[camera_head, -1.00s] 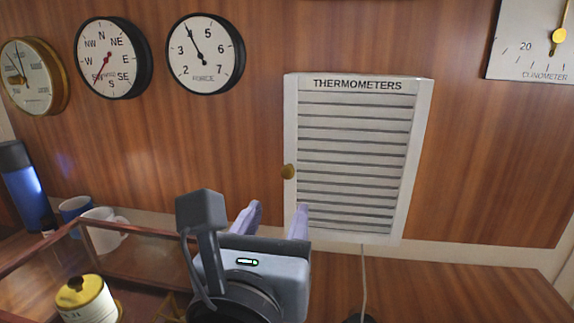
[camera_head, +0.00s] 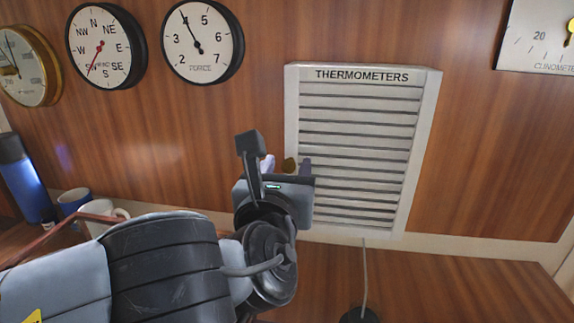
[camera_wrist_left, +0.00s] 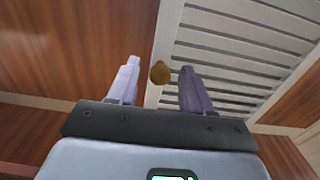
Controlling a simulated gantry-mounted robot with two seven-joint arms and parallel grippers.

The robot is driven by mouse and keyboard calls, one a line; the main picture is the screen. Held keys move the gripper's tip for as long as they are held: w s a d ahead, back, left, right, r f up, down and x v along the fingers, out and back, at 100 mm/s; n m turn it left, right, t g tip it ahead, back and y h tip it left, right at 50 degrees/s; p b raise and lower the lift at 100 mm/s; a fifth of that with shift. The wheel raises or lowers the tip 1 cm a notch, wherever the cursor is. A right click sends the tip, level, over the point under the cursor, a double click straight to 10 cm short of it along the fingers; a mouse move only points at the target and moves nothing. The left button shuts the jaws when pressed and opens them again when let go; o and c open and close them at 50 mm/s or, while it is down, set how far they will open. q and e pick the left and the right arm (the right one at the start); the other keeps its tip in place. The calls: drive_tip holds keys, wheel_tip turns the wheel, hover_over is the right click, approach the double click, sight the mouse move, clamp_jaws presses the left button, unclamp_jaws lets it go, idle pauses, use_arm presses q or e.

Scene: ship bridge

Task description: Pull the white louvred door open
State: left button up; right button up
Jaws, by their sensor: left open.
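The white louvred door (camera_head: 357,140), labelled THERMOMETERS, is shut against the wood wall in the head view. It also shows in the left wrist view (camera_wrist_left: 235,50). Its round brass knob (camera_head: 289,165) is on the door's left edge. My left gripper (camera_head: 287,166) is at the knob, with its two fingers apart on either side of it. In the left wrist view the knob (camera_wrist_left: 160,72) shows between the open fingertips, nearer the right finger, with no clear contact. My right gripper is not in view.
Round dials, including a force dial (camera_head: 202,42) and a wind dial (camera_head: 105,46), hang on the wall at left. A blue flask (camera_head: 24,180) and mugs (camera_head: 100,214) stand at lower left. A cable (camera_head: 364,270) runs below the door.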

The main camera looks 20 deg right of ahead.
use_arm(q)
drive_tip(key=shift+w+d, duration=0.15)
drive_tip(key=shift+w, duration=0.05)
clamp_jaws()
idle(0.3)
